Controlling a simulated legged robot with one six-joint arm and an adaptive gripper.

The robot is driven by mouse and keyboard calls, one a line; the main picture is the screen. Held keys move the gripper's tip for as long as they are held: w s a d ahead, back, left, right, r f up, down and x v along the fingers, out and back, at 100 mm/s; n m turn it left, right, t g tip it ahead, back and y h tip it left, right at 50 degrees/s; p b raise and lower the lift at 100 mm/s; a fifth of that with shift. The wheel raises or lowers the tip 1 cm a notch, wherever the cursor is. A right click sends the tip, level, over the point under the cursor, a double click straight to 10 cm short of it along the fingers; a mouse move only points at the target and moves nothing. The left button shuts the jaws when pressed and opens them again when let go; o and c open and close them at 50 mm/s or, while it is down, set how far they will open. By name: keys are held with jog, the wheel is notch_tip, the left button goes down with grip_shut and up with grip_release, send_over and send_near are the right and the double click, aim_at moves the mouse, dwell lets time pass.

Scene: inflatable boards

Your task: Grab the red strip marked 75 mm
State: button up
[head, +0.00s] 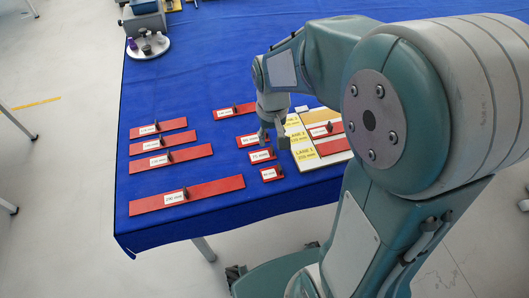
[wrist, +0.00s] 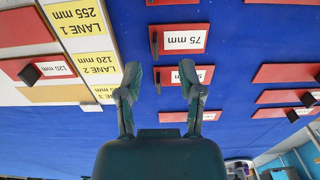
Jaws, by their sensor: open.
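The red strip marked 75 mm (head: 262,156) lies flat on the blue cloth, left of the lane board, with a dark upright knob at its right end. In the wrist view the 75 mm strip (wrist: 184,40) appears upside down, beyond the fingertips, its knob near the left end. My gripper (head: 272,138) hangs over the table, close to this strip and the strip behind it. In the wrist view my gripper (wrist: 176,72) is open and empty. Between and behind its fingers shows another red strip (wrist: 202,74), its label partly covered.
A lane board (head: 304,154) with yellow labels and red strips stands right beside the 75 mm strip. A shorter red strip (head: 271,174) lies in front of it. Longer red strips, such as the 290 mm strip (head: 210,191), lie to the left. Blue cloth is bare between them.

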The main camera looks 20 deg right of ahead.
aim_at(272, 146)
jog(key=f, duration=0.3)
jog(key=w+f, duration=0.1)
jog(key=f, duration=0.1)
jog(key=shift+d+f, duration=0.15)
jog(key=shift+d, duration=0.1)
grip_shut()
